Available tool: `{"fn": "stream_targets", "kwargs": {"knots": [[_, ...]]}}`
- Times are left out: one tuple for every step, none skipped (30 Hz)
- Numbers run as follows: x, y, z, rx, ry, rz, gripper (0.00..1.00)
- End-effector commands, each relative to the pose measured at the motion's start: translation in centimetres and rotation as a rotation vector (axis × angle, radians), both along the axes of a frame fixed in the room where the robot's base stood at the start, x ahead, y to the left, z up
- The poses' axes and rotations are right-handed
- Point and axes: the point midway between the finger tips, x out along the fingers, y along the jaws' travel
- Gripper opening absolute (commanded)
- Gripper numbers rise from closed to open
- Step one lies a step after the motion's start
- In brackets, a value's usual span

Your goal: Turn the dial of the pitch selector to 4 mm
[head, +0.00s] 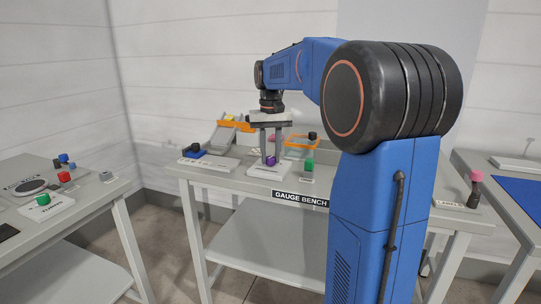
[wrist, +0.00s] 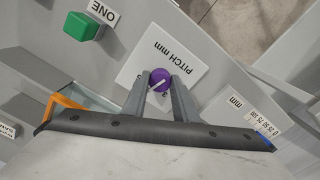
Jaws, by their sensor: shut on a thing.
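The pitch selector is a white plate (head: 258,172) on the gauge bench, lettered "PITCH mm" in the wrist view (wrist: 178,62). Its purple dial (head: 270,160) also shows in the wrist view (wrist: 160,78). A white pointer line on the dial slants toward the lower left of the wrist picture. My gripper (head: 270,153) points straight down, its fingers shut on the dial from both sides, as the wrist view also shows (wrist: 160,86). The fingers hide most of the scale numbers, so I cannot read the setting.
A green button (head: 309,165) labelled "ONE" in the wrist view (wrist: 84,26) is right of the selector. An orange frame (head: 300,143) and a black knob (head: 312,135) stand behind it. A blue-ended gauge (head: 192,150) lies to the left. Side tables stand left and right.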

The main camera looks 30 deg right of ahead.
Motion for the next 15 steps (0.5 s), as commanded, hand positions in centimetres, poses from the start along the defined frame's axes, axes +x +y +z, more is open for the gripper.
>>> {"fn": "stream_targets", "kwargs": {"knots": [[0.0,0.0,0.04,0.0,-0.001,0.033,0.04],[0.0,0.01,0.04,0.0,-0.001,0.056,0.04],[0.0,0.0,0.04,0.0,-0.001,0.085,0.04],[0.0,0.0,0.04,0.0,-0.001,0.105,0.04],[0.0,0.0,0.04,0.0,-0.001,0.124,0.04],[0.0,0.0,0.04,0.0,-0.001,0.148,0.04],[0.01,0.0,0.04,0.0,-0.001,0.165,0.04],[0.0,0.0,0.04,0.0,-0.001,0.181,0.04],[0.0,0.0,0.04,0.0,-0.001,0.2,0.04],[0.01,0.0,0.05,0.0,-0.001,0.213,0.04],[0.01,0.0,0.05,0.0,-0.001,0.225,0.04],[0.01,0.0,0.05,0.0,-0.001,0.24,0.04],[0.01,0.0,0.05,0.0,-0.001,0.249,0.04],[0.01,0.0,0.05,0.0,-0.001,0.258,0.04],[0.01,0.0,0.05,0.0,-0.001,0.268,0.04]]}}
